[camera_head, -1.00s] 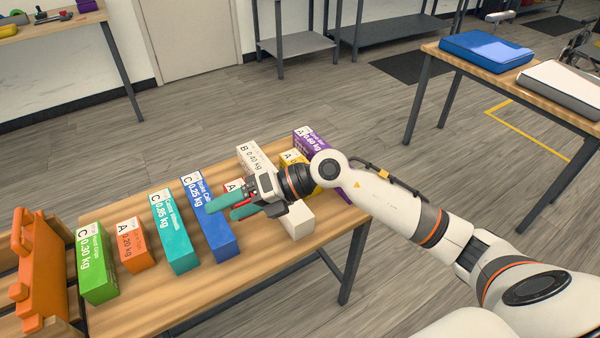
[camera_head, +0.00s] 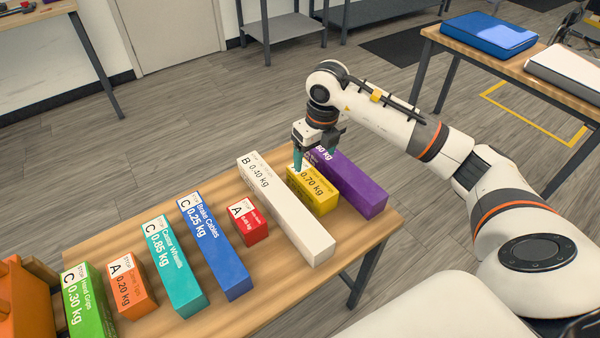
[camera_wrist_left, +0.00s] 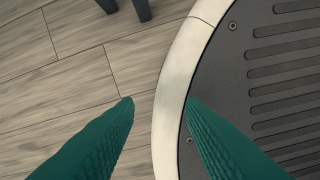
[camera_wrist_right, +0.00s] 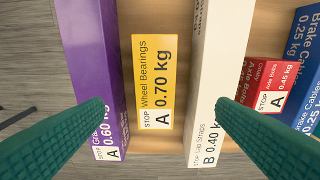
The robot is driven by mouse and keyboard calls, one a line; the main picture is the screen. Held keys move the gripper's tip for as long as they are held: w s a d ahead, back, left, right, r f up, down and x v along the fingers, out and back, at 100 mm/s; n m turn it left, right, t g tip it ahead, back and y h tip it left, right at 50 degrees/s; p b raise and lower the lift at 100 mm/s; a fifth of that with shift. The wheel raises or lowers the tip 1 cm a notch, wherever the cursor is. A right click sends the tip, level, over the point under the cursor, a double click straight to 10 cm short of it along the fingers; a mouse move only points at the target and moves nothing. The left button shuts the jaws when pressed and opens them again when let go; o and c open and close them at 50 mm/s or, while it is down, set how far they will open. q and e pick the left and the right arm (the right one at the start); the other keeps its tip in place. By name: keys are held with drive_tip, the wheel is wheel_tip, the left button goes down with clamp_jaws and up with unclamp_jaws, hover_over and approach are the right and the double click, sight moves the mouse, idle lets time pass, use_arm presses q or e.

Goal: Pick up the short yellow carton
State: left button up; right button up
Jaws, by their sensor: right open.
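The short yellow carton (camera_head: 319,197), labelled Wheel Bearings 0.70 kg, lies on the wooden table between a long white carton (camera_head: 285,210) and a long purple carton (camera_head: 357,187). In the right wrist view the yellow carton (camera_wrist_right: 154,85) shows whole, left of centre between my fingers. My right gripper (camera_head: 311,165) is open and empty, pointing down above the carton's far end. In the right wrist view its teal fingertips (camera_wrist_right: 160,108) overlap the purple and white cartons. My left gripper (camera_wrist_left: 160,105) shows only in its wrist view, open, with floor and my base below.
A short red carton (camera_head: 248,222), a blue carton (camera_head: 215,248), a teal carton (camera_head: 174,267), an orange carton (camera_head: 131,287) and a green carton (camera_head: 88,300) lie to the left. Narrow gaps separate yellow from its neighbours. Another table (camera_head: 466,55) stands at the right.

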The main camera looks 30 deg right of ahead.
hover_over(312, 178)
drive_tip(key=s, duration=0.1)
drive_tip(key=f, duration=0.5)
drive_tip(key=shift+a+f, duration=0.2)
drive_tip(key=shift+f, duration=0.45)
drive_tip(key=f, duration=0.3)
drive_tip(key=w+f, duration=0.1)
drive_tip(key=f, duration=0.1)
drive_tip(key=shift+d+p, duration=0.15)
drive_tip(key=shift+p, duration=0.15)
drive_tip(key=shift+f, duration=0.2)
use_arm(q)
drive_tip(key=shift+s+r, duration=0.3)
use_arm(e)
drive_tip(key=shift+c, duration=0.6)
use_arm(q)
drive_tip(key=shift+s, duration=0.2)
use_arm(e)
drive_tip(key=shift+w+r, duration=0.1)
drive_tip(key=c, duration=1.5)
